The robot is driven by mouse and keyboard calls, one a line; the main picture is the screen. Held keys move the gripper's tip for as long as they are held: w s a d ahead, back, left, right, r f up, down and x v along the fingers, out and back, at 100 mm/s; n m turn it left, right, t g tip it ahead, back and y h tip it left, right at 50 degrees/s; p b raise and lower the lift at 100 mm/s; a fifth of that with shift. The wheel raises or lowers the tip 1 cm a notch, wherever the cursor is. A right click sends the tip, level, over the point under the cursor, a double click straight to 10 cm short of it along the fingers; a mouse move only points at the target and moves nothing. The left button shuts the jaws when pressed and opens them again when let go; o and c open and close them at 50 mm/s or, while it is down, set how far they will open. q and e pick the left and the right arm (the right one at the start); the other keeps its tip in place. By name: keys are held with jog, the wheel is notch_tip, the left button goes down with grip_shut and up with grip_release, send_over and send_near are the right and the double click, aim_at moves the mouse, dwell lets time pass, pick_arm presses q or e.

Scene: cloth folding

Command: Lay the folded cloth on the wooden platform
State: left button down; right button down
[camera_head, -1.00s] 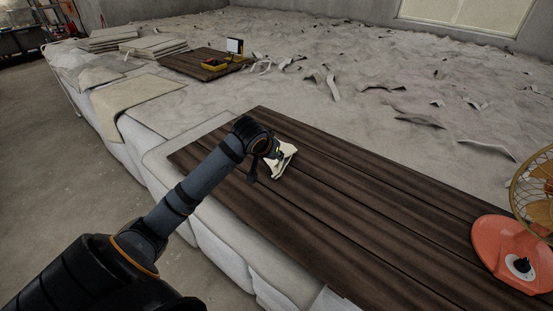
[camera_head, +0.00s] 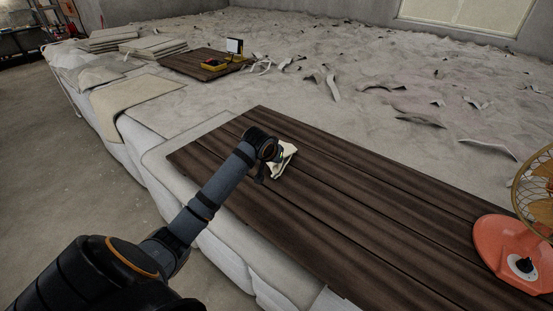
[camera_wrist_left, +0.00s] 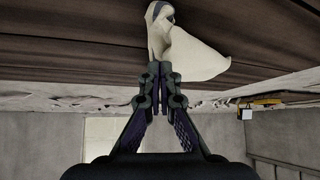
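The cream cloth (camera_head: 284,160) is a small crumpled bundle at the left part of the dark wooden platform (camera_head: 340,200). My left gripper is mostly hidden behind its own wrist in the head view, right beside the cloth. In the left wrist view my left gripper (camera_wrist_left: 158,78) has its fingers brought together at the cloth (camera_wrist_left: 198,52), which hangs spread from the fingertips against the dark planks. Whether the cloth touches the wood along its whole length cannot be told. My right gripper is not in view.
An orange fan (camera_head: 512,255) stands at the platform's right end. A beige cloth (camera_head: 135,97) lies to the left, with stacked boards (camera_head: 153,46) and a smaller dark board (camera_head: 203,66) behind. The platform between cloth and fan is clear.

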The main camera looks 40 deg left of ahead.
pick_arm(q)
jog(key=shift+f+b, duration=0.65)
jog(key=shift+f, duration=1.35)
notch_tip(320, 180, up, 3)
jog(key=p, duration=0.3)
jog(key=shift+r, duration=0.1)
notch_tip(320, 180, up, 6)
jog(key=shift+f, duration=0.1)
jog(key=shift+s, duration=0.1)
